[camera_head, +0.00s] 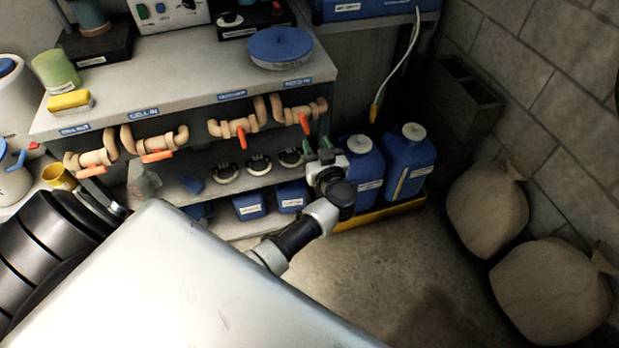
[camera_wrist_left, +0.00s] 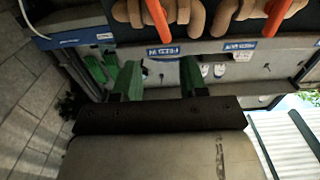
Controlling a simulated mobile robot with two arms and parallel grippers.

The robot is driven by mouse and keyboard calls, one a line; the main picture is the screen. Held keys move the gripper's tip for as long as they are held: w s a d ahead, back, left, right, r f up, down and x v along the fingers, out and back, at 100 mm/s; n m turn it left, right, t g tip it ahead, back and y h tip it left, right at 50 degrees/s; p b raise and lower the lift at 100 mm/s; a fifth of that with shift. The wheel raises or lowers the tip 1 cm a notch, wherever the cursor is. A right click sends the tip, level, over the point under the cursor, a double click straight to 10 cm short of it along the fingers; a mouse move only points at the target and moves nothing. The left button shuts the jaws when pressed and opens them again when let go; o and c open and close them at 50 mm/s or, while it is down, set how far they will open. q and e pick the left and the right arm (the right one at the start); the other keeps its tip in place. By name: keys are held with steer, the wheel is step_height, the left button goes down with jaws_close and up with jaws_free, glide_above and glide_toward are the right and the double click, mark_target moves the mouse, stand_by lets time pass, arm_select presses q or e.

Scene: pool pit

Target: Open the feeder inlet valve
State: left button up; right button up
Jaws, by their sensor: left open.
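Several tan pipe valves with orange levers hang in a row under the counter's front edge, with blue labels above. The rightmost valve (camera_head: 304,116) sits under a label that seems to read FEED IN, but the lettering is small. Its neighbour (camera_head: 238,125) is under another hard-to-read label. Orange levers also show at the top of the left wrist view, one (camera_wrist_left: 157,14) beyond my fingers. My left gripper (camera_head: 327,150) is below and right of the rightmost valve. Its green fingers (camera_wrist_left: 160,78) are open and empty, apart from the levers. My right gripper is not in view.
The grey counter (camera_head: 185,75) overhangs a lower shelf with black round parts and blue boxes (camera_head: 249,206). Blue jugs (camera_head: 408,163) stand in a yellow tray right of my gripper. Sacks (camera_head: 488,210) lie at the right. The floor between is clear.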

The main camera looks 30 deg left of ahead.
arm_select(q)
steer(key=s+d+f+m+h+p, duration=0.1)
steer(key=s+d+f+m+h, duration=0.2)
steer(key=s+f, duration=0.3)
steer(key=s+d+f+m+h+p, duration=0.1)
steer(key=s+d+f+m+h, duration=0.2)
steer(key=f, duration=0.9)
steer(key=s+d+f+m+h+p, duration=0.2)
steer(key=s+f+m+h, duration=0.3)
steer(key=s+f+h, duration=0.3)
steer(key=shift+s+d+f+m+g, duration=0.3)
steer(key=shift+s+d+f, duration=0.45)
steer(key=shift+s+d, duration=0.05)
